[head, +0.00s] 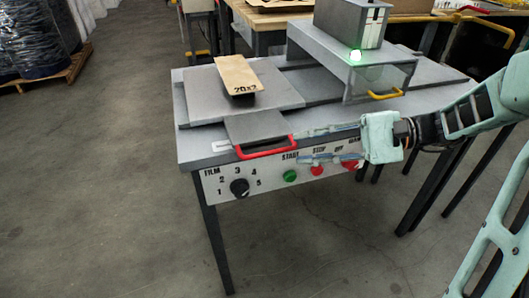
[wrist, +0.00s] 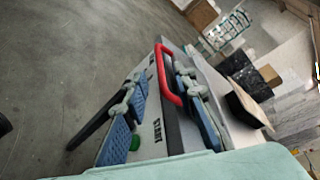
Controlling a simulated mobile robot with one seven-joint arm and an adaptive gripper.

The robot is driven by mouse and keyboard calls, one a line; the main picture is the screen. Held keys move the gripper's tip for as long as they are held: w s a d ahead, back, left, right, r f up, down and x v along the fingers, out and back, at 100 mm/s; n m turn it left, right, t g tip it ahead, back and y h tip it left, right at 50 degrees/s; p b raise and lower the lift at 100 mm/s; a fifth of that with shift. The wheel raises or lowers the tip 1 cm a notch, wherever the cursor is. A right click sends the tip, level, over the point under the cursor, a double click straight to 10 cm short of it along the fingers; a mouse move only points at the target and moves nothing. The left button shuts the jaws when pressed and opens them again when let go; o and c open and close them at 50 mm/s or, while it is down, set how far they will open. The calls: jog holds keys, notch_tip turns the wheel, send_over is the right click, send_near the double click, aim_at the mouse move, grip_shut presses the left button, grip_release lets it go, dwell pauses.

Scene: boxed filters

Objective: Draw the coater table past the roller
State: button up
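The coater table (head: 201,92) is a flat grey plate on the bench top, with a front tongue bearing a red handle (head: 266,149). A dark block with a tan top marked 20x2 (head: 238,72) lies on the plate. A grey bridge housing (head: 337,62) with a lit green lamp stands to the right; I cannot make out the roller. My gripper (head: 298,146) is open, its fingers pointing left at the handle's right end. In the wrist view the red handle (wrist: 167,77) shows between the fingers, apparently not clamped; whether either finger touches it is unclear.
The bench front panel carries a black film dial (head: 239,187), a green start button (head: 290,176) and red buttons just below my gripper. A yellow handle (head: 385,93) sits by the housing. The floor in front and left is clear.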

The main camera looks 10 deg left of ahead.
aim_at(272, 153)
jog(key=b+x, duration=0.2)
jog(key=x, duration=0.7)
jog(key=shift+c, duration=0.5)
jog(key=shift+d, duration=0.1)
grip_shut()
